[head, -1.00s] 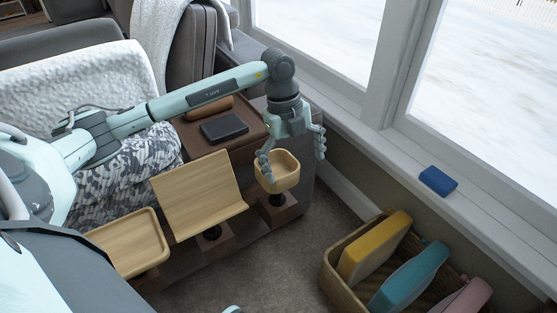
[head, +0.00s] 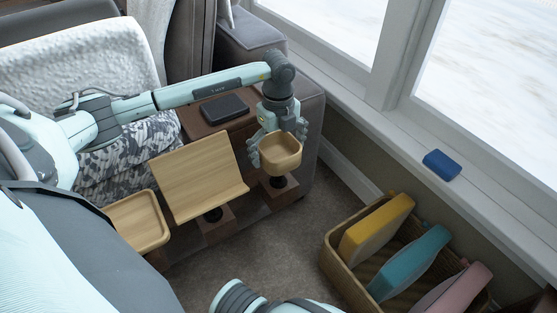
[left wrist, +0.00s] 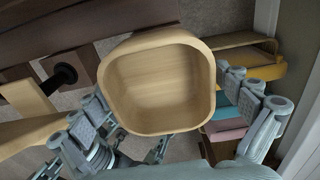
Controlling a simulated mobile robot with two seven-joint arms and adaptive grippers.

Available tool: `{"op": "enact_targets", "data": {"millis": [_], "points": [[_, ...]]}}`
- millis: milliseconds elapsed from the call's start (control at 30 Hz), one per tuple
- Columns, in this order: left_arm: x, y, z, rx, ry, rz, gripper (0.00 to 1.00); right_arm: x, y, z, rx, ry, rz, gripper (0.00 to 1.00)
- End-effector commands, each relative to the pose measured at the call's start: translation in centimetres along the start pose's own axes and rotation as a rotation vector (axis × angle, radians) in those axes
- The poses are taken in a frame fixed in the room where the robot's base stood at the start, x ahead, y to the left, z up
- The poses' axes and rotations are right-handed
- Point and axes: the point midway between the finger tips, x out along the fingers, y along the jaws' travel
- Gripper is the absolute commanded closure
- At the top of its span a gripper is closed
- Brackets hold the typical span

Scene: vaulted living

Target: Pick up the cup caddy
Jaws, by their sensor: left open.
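The cup caddy (head: 281,158) is a small, square, light-wood cup with rounded corners. It stands upright on a dark post and block at the right end of the wooden rail unit. My left gripper (head: 278,138) is open at the cup, with fingers on its left and right sides. In the left wrist view the empty inside of the cup caddy (left wrist: 160,88) fills the middle, and the open fingers of my left gripper (left wrist: 170,125) flank it. I cannot tell whether they touch it. My right gripper is not in view.
A wooden tablet stand (head: 200,185) and a wooden tray (head: 138,222) sit left of the cup. A black flat item (head: 224,108) lies behind. A basket (head: 345,283) with coloured cases stands right on the carpet. A blue item (head: 441,164) lies on the windowsill.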

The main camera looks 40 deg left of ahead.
Motion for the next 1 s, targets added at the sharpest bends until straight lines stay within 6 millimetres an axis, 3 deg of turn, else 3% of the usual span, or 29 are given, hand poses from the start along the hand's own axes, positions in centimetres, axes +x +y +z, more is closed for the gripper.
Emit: {"op": "enact_targets", "data": {"millis": [833, 1000], "points": [[0.48, 0.0, -0.03, 0.001, 0.001, 0.0, 0.0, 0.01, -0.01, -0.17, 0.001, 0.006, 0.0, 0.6], [0.47, 0.0, -0.03, 0.001, 0.001, 0.0, 0.2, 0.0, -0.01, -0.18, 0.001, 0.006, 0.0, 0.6]]}}
